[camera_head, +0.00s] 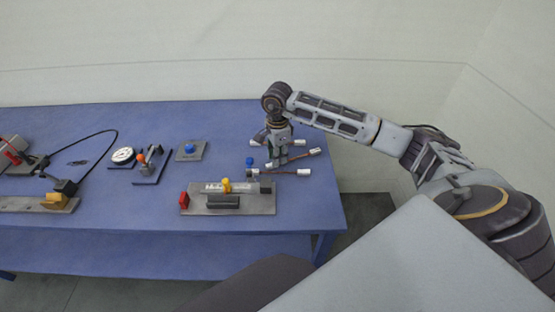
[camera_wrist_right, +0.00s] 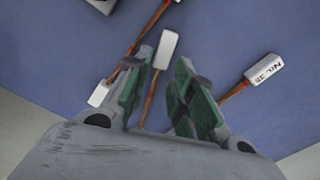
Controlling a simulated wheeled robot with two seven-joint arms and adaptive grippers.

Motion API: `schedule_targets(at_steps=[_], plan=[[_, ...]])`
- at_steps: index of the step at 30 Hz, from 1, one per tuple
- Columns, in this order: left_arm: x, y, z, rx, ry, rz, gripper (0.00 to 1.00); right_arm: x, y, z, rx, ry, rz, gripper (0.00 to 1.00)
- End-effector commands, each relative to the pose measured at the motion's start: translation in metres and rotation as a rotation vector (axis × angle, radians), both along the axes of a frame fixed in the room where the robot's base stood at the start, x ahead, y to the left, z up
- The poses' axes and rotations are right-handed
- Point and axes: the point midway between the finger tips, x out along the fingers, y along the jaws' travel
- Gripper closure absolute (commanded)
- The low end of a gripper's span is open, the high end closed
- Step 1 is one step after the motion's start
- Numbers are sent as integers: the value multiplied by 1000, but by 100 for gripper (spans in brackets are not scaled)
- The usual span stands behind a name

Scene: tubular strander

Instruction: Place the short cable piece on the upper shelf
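My right gripper (camera_head: 276,160) points down over several cable pieces at the right end of the blue table. In the wrist view it is open (camera_wrist_right: 167,85), with the copper-coloured rod and white end cap of one cable piece (camera_wrist_right: 168,48) between its green-padded fingers; contact with them cannot be told. A cable piece marked "No. 35" (camera_wrist_right: 264,70) lies right of the fingers, and another (camera_wrist_right: 99,94) lies to the left, partly hidden. In the head view, white caps (camera_head: 303,172) show around the gripper. Which piece is short is unclear. My left gripper is out of view.
The blue table (camera_head: 230,120) has a lower blue shelf (camera_head: 150,255). A grey fixture (camera_head: 245,208) with red and yellow parts stands before the cable pieces. A blue button plate (camera_head: 190,150), a dial (camera_head: 123,155) and a black cable (camera_head: 112,145) lie farther left.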

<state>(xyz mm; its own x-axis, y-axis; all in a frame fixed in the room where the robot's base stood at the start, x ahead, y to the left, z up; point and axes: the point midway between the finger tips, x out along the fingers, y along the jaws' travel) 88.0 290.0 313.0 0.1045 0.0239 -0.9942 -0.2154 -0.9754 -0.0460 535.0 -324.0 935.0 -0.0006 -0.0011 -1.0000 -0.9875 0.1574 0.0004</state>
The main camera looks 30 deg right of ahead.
Motion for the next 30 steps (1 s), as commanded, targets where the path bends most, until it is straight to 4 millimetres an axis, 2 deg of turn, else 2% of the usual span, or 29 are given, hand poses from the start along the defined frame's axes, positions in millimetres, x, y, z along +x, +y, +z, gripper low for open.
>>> schedule_targets(at_steps=[12,18,24,30], plan=[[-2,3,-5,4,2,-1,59,1,0,62,-1,-3,0,76],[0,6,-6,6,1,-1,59,0,0,85,0,-3,1,76],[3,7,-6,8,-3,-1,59,0,0,97,0,-1,1,76],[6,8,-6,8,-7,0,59,0,0,99,0,0,1,76]])
